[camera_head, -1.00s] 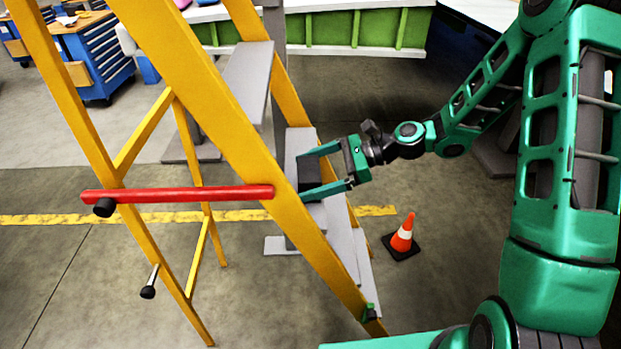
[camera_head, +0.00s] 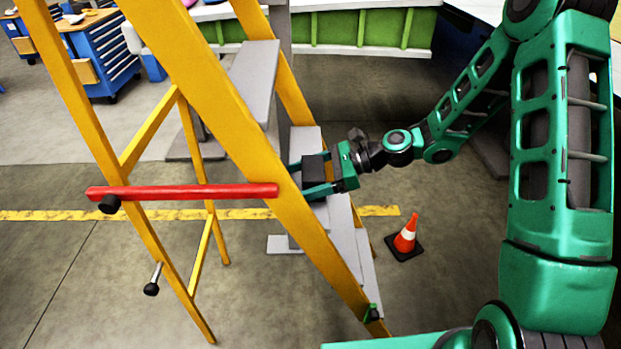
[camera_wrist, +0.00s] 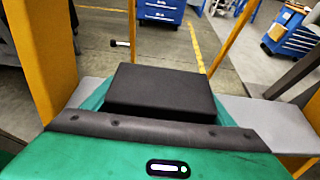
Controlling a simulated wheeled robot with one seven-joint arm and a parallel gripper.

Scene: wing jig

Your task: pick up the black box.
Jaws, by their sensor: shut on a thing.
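The black box (camera_head: 313,170) is between the two green fingers of my gripper (camera_head: 312,177) in the head view. It is beside the yellow ladder (camera_head: 232,130), at the level of one of its grey steps (camera_head: 304,137). My gripper is shut on the box. I cannot tell whether the box still touches the step.
An orange cone (camera_head: 406,236) stands on the floor to the right. Blue tool cabinets (camera_head: 103,62) stand at the back left. Open floor lies around the ladder.

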